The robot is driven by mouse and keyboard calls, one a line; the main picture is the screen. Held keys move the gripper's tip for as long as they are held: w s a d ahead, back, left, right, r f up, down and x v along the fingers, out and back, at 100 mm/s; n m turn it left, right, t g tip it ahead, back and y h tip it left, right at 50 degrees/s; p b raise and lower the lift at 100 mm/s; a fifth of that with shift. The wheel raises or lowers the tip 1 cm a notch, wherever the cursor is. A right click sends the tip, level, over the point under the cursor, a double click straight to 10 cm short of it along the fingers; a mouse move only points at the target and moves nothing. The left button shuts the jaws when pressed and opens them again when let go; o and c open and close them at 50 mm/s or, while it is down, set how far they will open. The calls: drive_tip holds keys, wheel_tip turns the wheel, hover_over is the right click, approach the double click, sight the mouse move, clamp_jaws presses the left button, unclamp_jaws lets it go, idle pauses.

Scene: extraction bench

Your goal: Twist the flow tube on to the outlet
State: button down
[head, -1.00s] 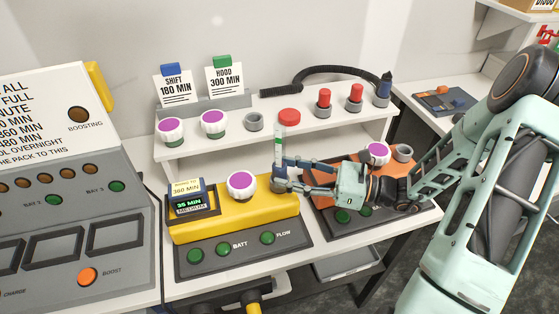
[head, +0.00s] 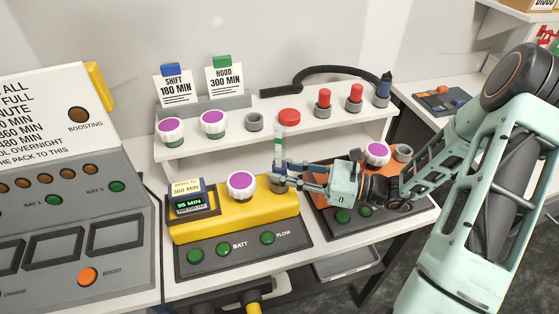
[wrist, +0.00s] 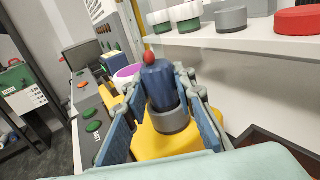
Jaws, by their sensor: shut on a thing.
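The flow tube (head: 279,148) stands upright, clear with green marks, at the right end of the yellow unit (head: 217,226) in the head view. In the wrist view its blue fluted base (wrist: 157,84) sits at a grey collar, the outlet (wrist: 171,122), on the yellow top, with a red ball at its upper end. I cannot tell whether the threads are engaged. My gripper (head: 278,180) is shut on the blue base, one finger on each side; it also shows in the wrist view (wrist: 159,92). The fingers partly hide the outlet in the head view.
A purple-topped white knob (head: 241,186) and a small display (head: 188,202) stand left of the tube on the unit. The orange unit (head: 320,190) lies under my arm. The white shelf (head: 200,153) behind carries knobs, red caps and a black hose.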

drive_tip(key=shift+s+m+t+h, duration=0.15)
drive_tip(key=shift+m+t+h, duration=0.25)
drive_tip(key=shift+m+t, duration=0.6)
drive_tip(key=m+t+h, duration=0.1)
drive_tip(key=t, duration=0.1)
drive_tip(key=m+t+h, duration=0.2)
drive_tip(key=t, duration=0.1)
drive_tip(key=shift+s+a+f, duration=0.1)
drive_tip(key=shift+r+m+t+p, duration=0.3)
drive_tip(key=shift+r+p, duration=0.05)
drive_tip(key=shift+p, duration=0.45)
drive_tip(key=shift+f+m+t+h+p, duration=0.2)
drive_tip(key=shift+m+t+h+p, duration=0.4)
drive_tip(key=shift+p, duration=0.6)
drive_tip(key=shift+f, duration=0.25)
drive_tip(key=c, duration=1.5)
unclamp_jaws()
drive_tip(key=shift+c, duration=0.2)
drive_tip(key=n+g+y+b, duration=0.1)
drive_tip(key=b, duration=0.3)
drive_tip(key=shift+f+n+b, duration=0.15)
drive_tip(key=shift+n+b, duration=0.15)
